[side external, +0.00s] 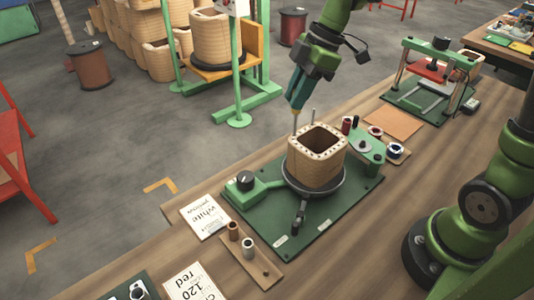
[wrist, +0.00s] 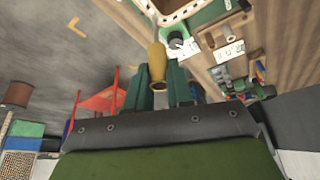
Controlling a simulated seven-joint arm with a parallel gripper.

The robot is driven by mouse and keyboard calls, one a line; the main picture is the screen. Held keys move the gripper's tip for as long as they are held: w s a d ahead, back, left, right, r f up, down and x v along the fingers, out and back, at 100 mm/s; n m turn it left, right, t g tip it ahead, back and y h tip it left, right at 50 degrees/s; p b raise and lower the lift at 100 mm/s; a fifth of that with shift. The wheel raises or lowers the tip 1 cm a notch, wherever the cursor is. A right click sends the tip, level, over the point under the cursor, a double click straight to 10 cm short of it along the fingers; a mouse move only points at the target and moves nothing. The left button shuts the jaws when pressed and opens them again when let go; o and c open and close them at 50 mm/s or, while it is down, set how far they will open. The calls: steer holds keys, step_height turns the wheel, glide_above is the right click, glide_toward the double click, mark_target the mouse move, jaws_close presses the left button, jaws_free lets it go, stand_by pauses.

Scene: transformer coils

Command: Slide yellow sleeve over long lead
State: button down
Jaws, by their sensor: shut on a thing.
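The yellow sleeve (wrist: 157,62) is between the green fingers of my gripper (wrist: 160,86) in the wrist view, its end sticking out past the fingertips. A thin grey lead (wrist: 151,27) runs up from that end toward the coil; I cannot tell whether it is inside the sleeve. In the side view my gripper (side external: 297,98) is above the back-left rim of the tan coil (side external: 316,170). A thin pale piece (side external: 295,125) reaches down from the fingertips toward the rim. A shorter grey lead (side external: 312,116) stands upright just right of it.
The coil sits on a round dark holder on a green base plate (side external: 330,218). A wooden strip (side external: 249,253) with small spools is in front. Several spools (side external: 375,132) stand at right.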

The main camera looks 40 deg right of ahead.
mark_target(296, 112)
steer(key=shift+f, duration=0.35)
steer(key=shift+f, duration=0.3)
steer(key=shift+f, duration=0.5)
steer(key=shift+f, duration=0.45)
stand_by(0.3)
steer(key=shift+f, duration=0.35)
steer(key=shift+f, duration=0.1)
stand_by(0.3)
steer(key=shift+f, duration=0.5)
